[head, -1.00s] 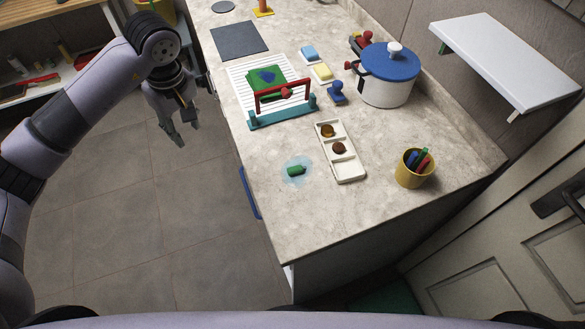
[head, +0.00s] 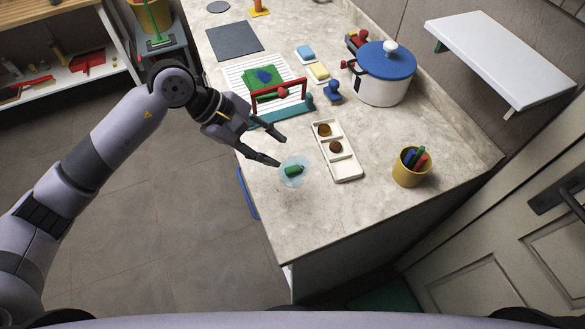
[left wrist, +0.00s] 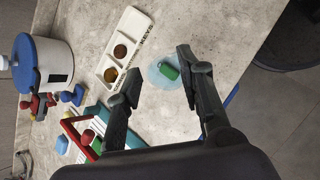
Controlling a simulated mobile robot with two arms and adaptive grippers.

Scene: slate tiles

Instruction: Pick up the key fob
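The key fob is a small green piece (head: 293,170) lying on a round, pale blue translucent patch (head: 291,180) on the countertop, near its left edge in the head view. It also shows in the left wrist view (left wrist: 168,71), ahead of the fingertips. My left gripper (head: 282,151) is open and empty. Its fingers point toward the key fob from the left and back, with the lower fingertip close to the patch. In the left wrist view the fingers (left wrist: 158,72) stand wide apart, with the fob beyond them. My right gripper is not in view.
A white compartment tray (head: 347,168) with two round brown pieces lies right of the fob. A yellow cup (head: 410,172) with colored sticks stands further right. A red-handled frame (head: 277,92), a blue stamp (head: 332,91) and a blue-lidded pot (head: 383,85) stand behind. The counter's front is clear.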

